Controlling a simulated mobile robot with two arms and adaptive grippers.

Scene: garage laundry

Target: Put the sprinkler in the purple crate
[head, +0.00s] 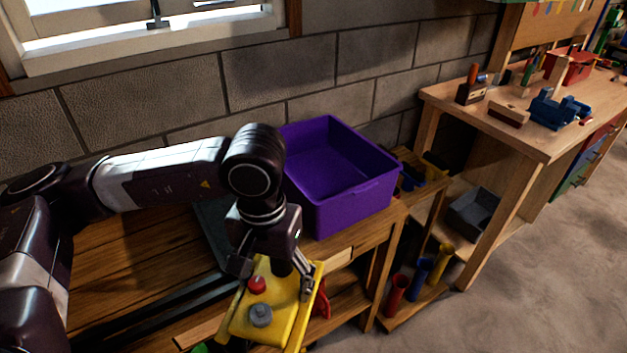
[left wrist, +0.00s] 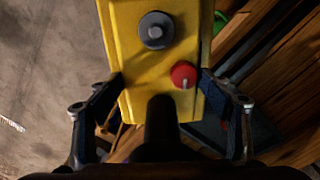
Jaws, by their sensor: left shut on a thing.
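The purple crate (head: 345,207) stands upright on the wooden table against the block wall, and its visible inside is empty. My left gripper (head: 277,283) is shut on a yellow object, which I take to be the sprinkler (head: 272,325). It has a red knob and a grey knob on its face. The gripper holds it near the table's front edge, in front of the crate and apart from it. In the left wrist view the fingers (left wrist: 162,112) grip both sides of the yellow body (left wrist: 142,80). My right gripper does not show.
The wooden table (head: 130,245) has bare boards to the left. A workbench (head: 480,110) with tools, a blue vise (head: 558,110) and a red box (head: 572,67) stands at the right. A lower shelf holds a grey bin (head: 474,212) and coloured tubes. A window is above.

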